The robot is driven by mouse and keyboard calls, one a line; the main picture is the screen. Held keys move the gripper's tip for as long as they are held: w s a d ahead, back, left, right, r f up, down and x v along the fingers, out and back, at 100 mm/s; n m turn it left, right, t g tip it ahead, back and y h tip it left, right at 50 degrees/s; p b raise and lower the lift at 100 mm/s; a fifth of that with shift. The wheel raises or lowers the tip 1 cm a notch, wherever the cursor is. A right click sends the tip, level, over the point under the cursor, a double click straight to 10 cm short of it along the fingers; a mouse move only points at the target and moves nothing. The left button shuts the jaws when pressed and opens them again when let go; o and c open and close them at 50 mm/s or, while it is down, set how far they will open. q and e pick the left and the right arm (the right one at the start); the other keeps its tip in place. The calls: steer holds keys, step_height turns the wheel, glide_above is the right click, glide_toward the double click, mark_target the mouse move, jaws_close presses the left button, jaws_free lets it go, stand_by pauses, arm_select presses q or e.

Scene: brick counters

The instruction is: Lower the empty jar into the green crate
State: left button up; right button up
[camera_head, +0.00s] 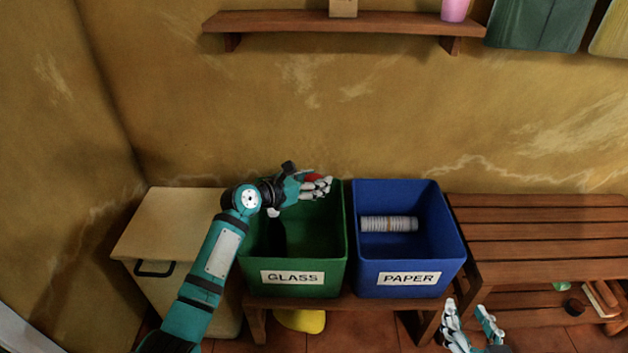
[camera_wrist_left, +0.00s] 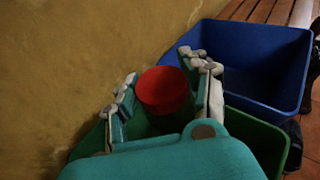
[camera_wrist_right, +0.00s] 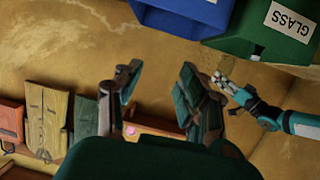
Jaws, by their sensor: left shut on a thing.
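The green crate (camera_head: 334,262), labelled GLASS, stands on a low wooden bench. My left gripper (camera_head: 322,186) is above its back part and shut on the jar, of which only a red top (camera_head: 312,177) shows here. In the left wrist view the round red top (camera_wrist_left: 163,89) sits between the fingers, with the green crate (camera_wrist_left: 262,137) behind and below. The jar's body is hidden, so I cannot tell how far it reaches down. My right gripper (camera_head: 470,322) is low at the front right. In the right wrist view its fingers (camera_wrist_right: 158,95) are apart and empty.
The blue PAPER crate (camera_head: 440,265) stands right beside the green one and holds a ribbed grey cylinder (camera_head: 389,224). A pale cabinet (camera_head: 165,225) is at left, a slatted bench (camera_head: 545,240) at right. The wall is close behind, with a shelf (camera_head: 390,22) above.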

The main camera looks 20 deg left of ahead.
steer(key=shift+f, duration=0.1)
arm_select(q)
steer(key=shift+w+d+p, duration=0.2)
steer(key=shift+w+p, duration=0.15)
steer(key=shift+w, duration=0.1)
steer(key=shift+w+d, duration=0.1)
arm_select(e)
steer(key=s+f+g, duration=0.1)
steer(key=f, duration=0.1)
steer(key=s+d+f+g, duration=0.1)
steer(key=shift+s+d+f+h, duration=0.15)
steer(key=shift+s+f+h, duration=0.05)
steer(key=shift+f+h, duration=0.2)
steer(key=shift+r, duration=0.15)
